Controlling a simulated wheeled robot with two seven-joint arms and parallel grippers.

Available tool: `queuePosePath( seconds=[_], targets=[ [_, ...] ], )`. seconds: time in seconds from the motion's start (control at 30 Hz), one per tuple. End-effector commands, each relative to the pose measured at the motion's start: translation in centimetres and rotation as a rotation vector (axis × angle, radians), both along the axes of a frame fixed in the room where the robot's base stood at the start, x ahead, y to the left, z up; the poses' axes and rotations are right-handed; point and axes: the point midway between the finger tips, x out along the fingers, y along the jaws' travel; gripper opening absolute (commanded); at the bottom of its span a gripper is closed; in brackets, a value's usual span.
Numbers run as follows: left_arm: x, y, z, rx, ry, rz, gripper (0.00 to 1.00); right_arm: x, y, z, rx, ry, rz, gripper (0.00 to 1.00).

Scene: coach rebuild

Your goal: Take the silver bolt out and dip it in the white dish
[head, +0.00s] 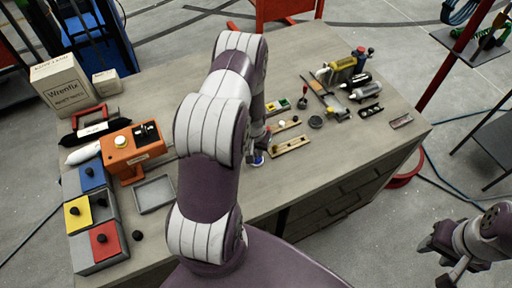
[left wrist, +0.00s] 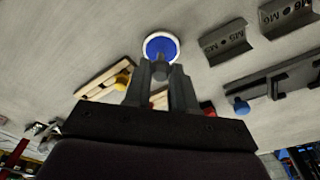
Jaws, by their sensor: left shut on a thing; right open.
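In the left wrist view my left gripper (left wrist: 161,82) is shut on the silver bolt (left wrist: 160,68), a short grey cylinder between the fingertips. Its end overlaps the near part of the blue inside the white dish (left wrist: 146,47); I cannot tell whether it touches the blue. In the head view the dish (head: 258,161) is a small blue and white patch on the bench, partly hidden by my left arm, which also hides the left gripper and bolt. My right gripper (head: 443,262) is open and empty at the lower right, away from the bench.
A wooden rack (head: 290,146) with a brass-coloured piece lies beside the dish, with another strip (head: 283,124) behind it. An orange machine (head: 132,150), grey tray (head: 154,194) and coloured lidded bins (head: 98,215) stand left.

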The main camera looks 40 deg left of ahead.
Motion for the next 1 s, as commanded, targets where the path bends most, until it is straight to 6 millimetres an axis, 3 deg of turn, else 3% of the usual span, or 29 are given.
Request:
queuePosePath(
  seconds=[1.0],
  targets=[
    [0.01, 0.01, -0.63, 0.0, 0.0, 0.0, 0.0, 0.0, 0.0, -0.65, 0.0, 0.0, 0.0, 0.43]
  ],
)
